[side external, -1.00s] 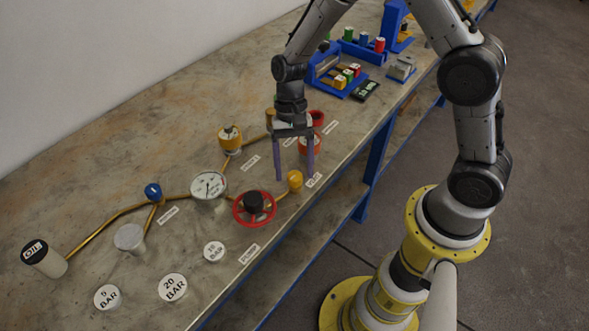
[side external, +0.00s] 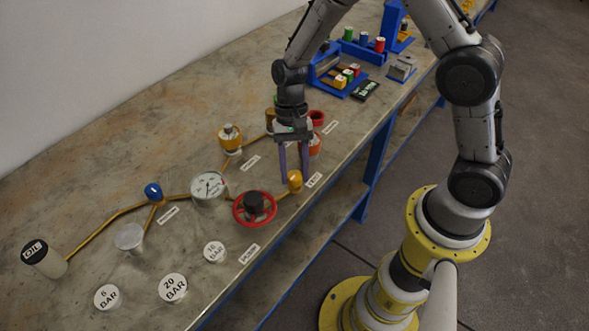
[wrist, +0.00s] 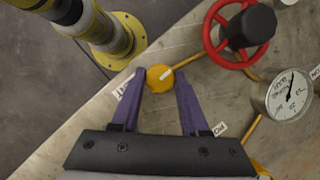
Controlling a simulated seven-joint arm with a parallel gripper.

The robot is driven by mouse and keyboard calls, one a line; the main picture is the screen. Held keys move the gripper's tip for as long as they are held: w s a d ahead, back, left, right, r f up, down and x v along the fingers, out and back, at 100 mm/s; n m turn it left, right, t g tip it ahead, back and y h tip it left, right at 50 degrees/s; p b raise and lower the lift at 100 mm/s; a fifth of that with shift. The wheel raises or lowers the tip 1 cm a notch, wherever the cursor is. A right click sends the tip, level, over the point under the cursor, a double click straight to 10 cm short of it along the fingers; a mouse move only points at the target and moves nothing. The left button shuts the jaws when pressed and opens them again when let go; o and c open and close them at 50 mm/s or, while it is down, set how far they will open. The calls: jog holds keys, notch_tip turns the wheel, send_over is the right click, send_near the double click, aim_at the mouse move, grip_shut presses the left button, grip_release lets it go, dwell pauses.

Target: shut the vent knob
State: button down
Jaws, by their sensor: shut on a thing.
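The vent knob is the small yellow knob (side external: 295,182) at the front edge side of the bench, on a yellow pipe beside the red handwheel. My gripper (side external: 293,172) points down over it, with its two purple fingers on either side of the knob. In the wrist view the knob (wrist: 159,79) shows between the fingertips (wrist: 158,74), with a pale line across its top. The jaws are shut on it. The knob's stem is hidden, and its label is too small to read surely.
A red handwheel (side external: 254,208) with a black hub and a white pressure gauge (side external: 208,187) stand close to the left. An orange-red vessel (side external: 315,145) stands just behind my gripper. Round weight discs (side external: 173,287) lie at the front left. The bench edge is close on the right.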

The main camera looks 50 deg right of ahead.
jog(key=n, duration=0.2)
jog(key=n+h, duration=0.1)
jog(key=n, duration=0.1)
jog(key=shift+w+a+n+g+h, duration=0.1)
jog(key=shift+n+g+h, duration=0.2)
jog(key=shift+g, duration=0.1)
jog(key=n, duration=0.2)
jog(key=n+h, duration=0.1)
jog(key=n, duration=0.1)
jog(key=shift+a+n+h, duration=0.15)
jog(key=shift+n+h, duration=0.15)
jog(key=n+h, duration=0.1)
jog(key=n, duration=0.3)
jog(key=shift+a+r+h, duration=0.1)
jog(key=shift+h, duration=0.3)
jog(key=shift+a+n+t+h, duration=0.1)
jog(key=shift+n+t+h, duration=0.2)
jog(key=shift+n, duration=0.9)
jog(key=shift+n+t+h, duration=0.1)
jog(key=shift+n+h, duration=0.3)
jog(key=shift+n, duration=0.8)
jog(key=shift+c, duration=2.1)
grip_release()
